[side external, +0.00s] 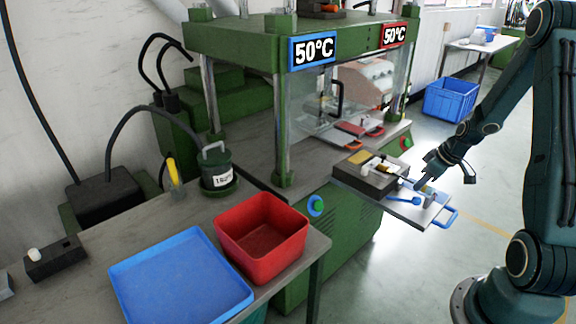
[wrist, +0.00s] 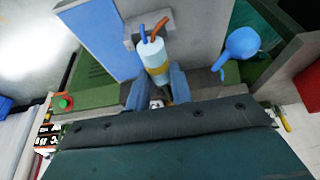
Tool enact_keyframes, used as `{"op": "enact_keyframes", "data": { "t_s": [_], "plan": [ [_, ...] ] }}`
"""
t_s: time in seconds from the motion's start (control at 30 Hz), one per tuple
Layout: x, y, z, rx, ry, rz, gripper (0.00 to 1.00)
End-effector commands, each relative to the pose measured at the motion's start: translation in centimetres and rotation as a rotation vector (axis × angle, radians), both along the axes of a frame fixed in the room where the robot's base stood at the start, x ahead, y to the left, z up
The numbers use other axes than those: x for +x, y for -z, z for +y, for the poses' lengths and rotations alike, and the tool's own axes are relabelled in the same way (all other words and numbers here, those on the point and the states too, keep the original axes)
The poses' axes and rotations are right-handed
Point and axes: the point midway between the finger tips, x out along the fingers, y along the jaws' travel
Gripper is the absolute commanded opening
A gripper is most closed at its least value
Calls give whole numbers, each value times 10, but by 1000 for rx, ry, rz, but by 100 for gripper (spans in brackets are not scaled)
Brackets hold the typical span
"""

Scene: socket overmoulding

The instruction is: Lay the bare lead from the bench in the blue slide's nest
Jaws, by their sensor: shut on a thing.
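My gripper (side external: 430,172) is above the right end of the pulled-out blue slide (side external: 412,213), a grey plate with a blue handle. In the wrist view my gripper (wrist: 157,84) is shut on the lead (wrist: 153,57), a pale cylinder with a yellow band and blue and orange wires at its far end. A dark block (side external: 362,181) stands on the slide, left of my gripper, with a white and yellow top. Its nest is too small to make out, and I cannot tell whether the lead touches the slide.
The green press with its blue 50°C sign (side external: 314,48) rises behind the slide. A red bin (side external: 262,270) and a blue tray (side external: 180,290) are on the bench at left. An orange-handled slide (side external: 372,131) lies farther back. A rounded blue part (wrist: 242,43) shows beside the lead.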

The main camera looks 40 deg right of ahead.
Motion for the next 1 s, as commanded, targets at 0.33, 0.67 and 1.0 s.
{"op": "enact_keyframes", "data": {
  "t_s": [0.33,0.67,1.0],
  "plan": [
    [0,0,0,0,0,0,34],
    [0,0,0,0,0,0,47],
    [-5,-12,0,-1,0,-1,47]
  ]
}}
